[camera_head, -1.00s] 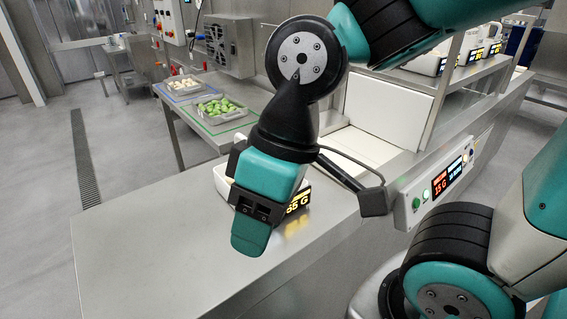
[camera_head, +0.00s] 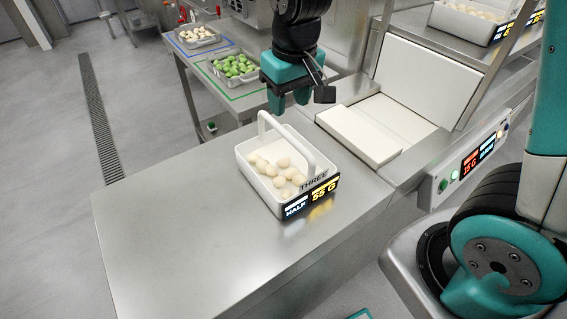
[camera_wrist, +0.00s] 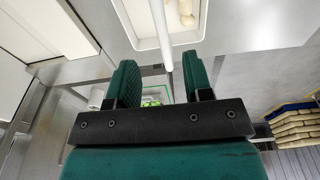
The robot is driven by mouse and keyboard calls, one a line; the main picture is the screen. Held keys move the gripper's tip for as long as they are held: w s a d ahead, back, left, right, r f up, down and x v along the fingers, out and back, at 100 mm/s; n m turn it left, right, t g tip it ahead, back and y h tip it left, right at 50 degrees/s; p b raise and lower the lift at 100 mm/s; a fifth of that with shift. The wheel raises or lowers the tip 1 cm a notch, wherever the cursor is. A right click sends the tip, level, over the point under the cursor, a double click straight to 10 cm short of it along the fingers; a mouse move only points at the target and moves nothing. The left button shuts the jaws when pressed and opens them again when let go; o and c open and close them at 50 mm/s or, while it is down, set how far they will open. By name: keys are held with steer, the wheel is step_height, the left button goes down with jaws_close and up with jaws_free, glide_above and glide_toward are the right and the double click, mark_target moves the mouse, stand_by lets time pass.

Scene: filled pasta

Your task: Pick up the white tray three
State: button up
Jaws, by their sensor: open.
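The white tray three (camera_head: 256,187) stands upright on the steel counter, with pale round pasta (camera_head: 278,173) inside and a tall arched handle (camera_head: 306,150). Its front labels read THREE, HALF and 55 G. My gripper (camera_head: 289,100) is open and empty, above and behind the tray in the head view, apart from the handle. In the wrist view, my gripper's two green fingers (camera_wrist: 162,80) are spread. The tray's rim (camera_wrist: 138,30) and handle (camera_wrist: 160,32) show at the top there, the handle ending above the gap between the fingers.
The steel counter (camera_head: 190,235) is clear left of and before the tray. White pads (camera_head: 358,133) lie behind it on the right, near a lit control panel (camera_head: 470,162). A side table holds a tray of green pasta (camera_head: 216,73) and one of pale pasta (camera_head: 181,40). Shelf trays (camera_head: 447,20) stand upper right.

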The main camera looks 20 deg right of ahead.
mark_target(284, 130)
steer(key=f, duration=0.3)
steer(key=w+f+p, duration=0.1)
steer(key=f, duration=0.6)
steer(key=shift+w+a+f, duration=0.25)
steer(key=shift+f, duration=0.15)
steer(key=shift+c, duration=0.4)
jaws_close()
